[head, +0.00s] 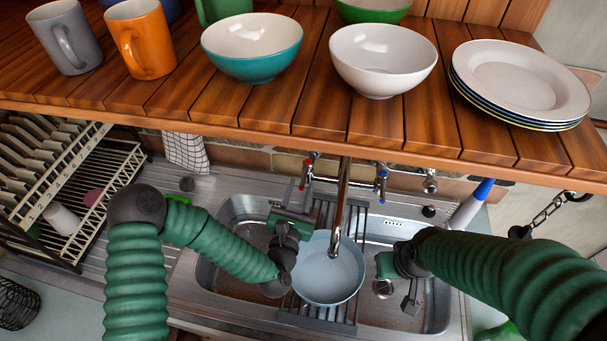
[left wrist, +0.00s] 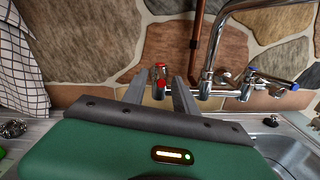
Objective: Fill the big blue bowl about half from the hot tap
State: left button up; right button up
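The big blue bowl (head: 328,278) sits upright on a slatted rack over the sink, under the spout (head: 341,200). I see no clear water stream, and cannot tell whether water is in the bowl. The hot tap with its red mark (head: 311,158) is left of the spout and also shows in the left wrist view (left wrist: 160,82). My left gripper (head: 305,185) is at the hot tap, its two open fingers (left wrist: 160,84) on either side of it, with no clear contact. My right gripper (head: 398,275) is right of the bowl; its fingers are mostly hidden.
The blue-marked tap (head: 382,178) is right of the spout. A wooden shelf (head: 300,112) with bowls, mugs and plates (head: 519,80) overhangs the back. A dish rack (head: 100,190) stands left, and a checked cloth (head: 186,152) hangs behind. Sink basins (head: 227,285) flank the bowl.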

aim_at(307, 171)
pick_arm(q)
jog(key=x, duration=0.4)
jog(key=shift+d+r+p, duration=0.1)
jog(key=shift+d+p, duration=0.1)
jog(key=shift+p, duration=0.15)
jog(key=shift+w, duration=0.2)
grip_shut()
dwell(0.8)
